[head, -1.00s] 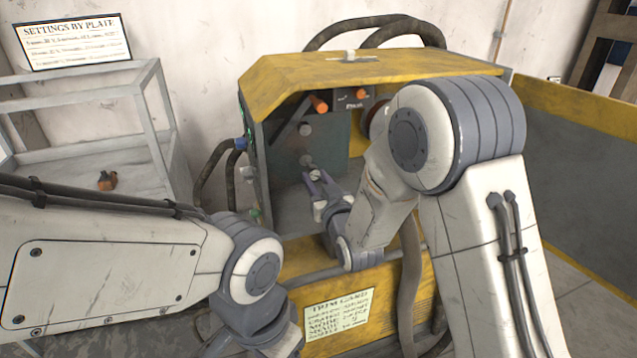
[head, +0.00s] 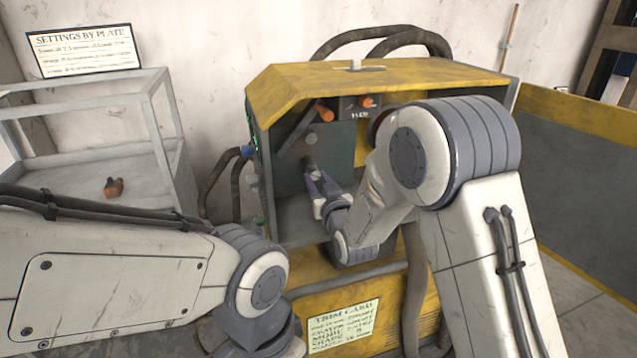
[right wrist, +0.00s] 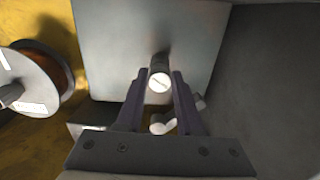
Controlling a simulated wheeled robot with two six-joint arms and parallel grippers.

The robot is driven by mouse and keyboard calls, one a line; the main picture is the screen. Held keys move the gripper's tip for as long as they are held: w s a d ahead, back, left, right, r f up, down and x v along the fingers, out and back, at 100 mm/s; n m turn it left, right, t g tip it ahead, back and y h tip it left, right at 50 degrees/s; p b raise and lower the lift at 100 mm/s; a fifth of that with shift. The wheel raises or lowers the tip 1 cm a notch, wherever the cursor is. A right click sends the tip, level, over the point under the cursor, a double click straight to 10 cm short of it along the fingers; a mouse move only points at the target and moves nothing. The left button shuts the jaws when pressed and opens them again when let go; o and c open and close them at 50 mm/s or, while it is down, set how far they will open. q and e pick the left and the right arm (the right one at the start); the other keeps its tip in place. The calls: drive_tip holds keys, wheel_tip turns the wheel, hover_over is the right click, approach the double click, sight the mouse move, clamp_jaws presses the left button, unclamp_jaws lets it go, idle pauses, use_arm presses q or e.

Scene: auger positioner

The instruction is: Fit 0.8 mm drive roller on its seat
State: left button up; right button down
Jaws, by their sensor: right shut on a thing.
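My right gripper (head: 315,178) reaches into the open bay of the yellow machine (head: 300,90), close to a dark stud (head: 309,163) on the grey back panel. In the right wrist view its two purple fingers (right wrist: 161,84) are shut on a small roller with a pale round face (right wrist: 159,82). A dark round part shows just behind the roller, in line with it. Whether the roller touches or sits on the stud, I cannot tell. My left arm shows at the lower left in the head view, but its gripper is out of the picture.
A second round grey stud (head: 311,140) is above the gripper. Orange knobs (head: 324,112) are near the bay's top. A wire spool (right wrist: 35,80) is at left in the wrist view. A grey shelf (head: 145,183) holds a small orange-brown part (head: 114,187).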

drive_tip(key=shift+w, duration=0.15)
drive_tip(key=shift+c, duration=2.3)
unclamp_jaws()
drive_tip(key=b+v, duration=0.2)
drive_tip(key=v, duration=0.8)
drive_tip(key=shift+s, duration=0.25)
drive_tip(key=shift+r, duration=0.1)
